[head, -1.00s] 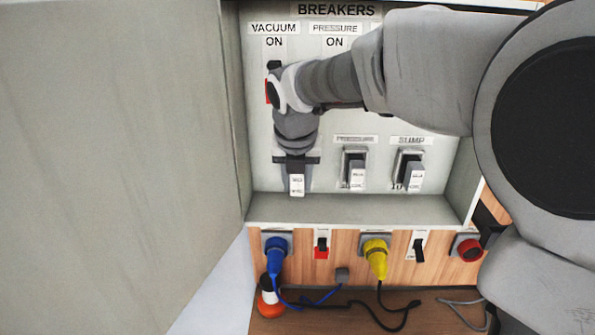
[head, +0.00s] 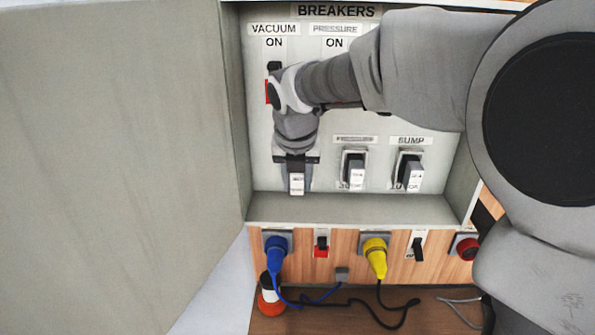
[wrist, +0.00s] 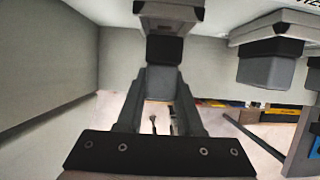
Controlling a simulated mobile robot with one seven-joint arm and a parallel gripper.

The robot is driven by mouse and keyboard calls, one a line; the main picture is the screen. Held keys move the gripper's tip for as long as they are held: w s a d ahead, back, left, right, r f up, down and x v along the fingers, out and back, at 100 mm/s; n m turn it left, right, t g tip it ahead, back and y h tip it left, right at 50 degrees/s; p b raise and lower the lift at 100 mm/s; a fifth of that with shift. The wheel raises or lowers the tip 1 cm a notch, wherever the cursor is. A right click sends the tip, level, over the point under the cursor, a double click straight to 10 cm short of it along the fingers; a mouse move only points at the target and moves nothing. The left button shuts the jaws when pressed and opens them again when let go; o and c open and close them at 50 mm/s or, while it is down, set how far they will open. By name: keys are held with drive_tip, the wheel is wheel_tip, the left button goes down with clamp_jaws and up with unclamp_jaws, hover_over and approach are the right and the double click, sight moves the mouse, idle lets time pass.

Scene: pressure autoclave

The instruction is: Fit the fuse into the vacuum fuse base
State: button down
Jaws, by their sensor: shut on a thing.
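My gripper (head: 296,160) is in front of the breaker panel, in the column under the VACUUM label. It is shut on a grey fuse (head: 297,184) with a white label. In the wrist view the fuse (wrist: 163,82) sits between the two fingers, its dark end toward the vacuum fuse base (wrist: 170,14). The fuse lines up with the base and appears to meet it. I cannot tell how deep it sits. In the head view my wrist and gripper hide most of the base.
The pressure fuse (head: 356,172) and the sump fuse (head: 411,172) stand in their bases to the right. An open cabinet door (head: 120,150) is at the left. Blue (head: 276,247) and yellow (head: 375,252) plugs are below the cabinet ledge (head: 350,209).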

drive_tip(key=shift+w+p, duration=0.6)
drive_tip(key=shift+w, duration=0.4)
drive_tip(key=shift+c, duration=2.3)
unclamp_jaws()
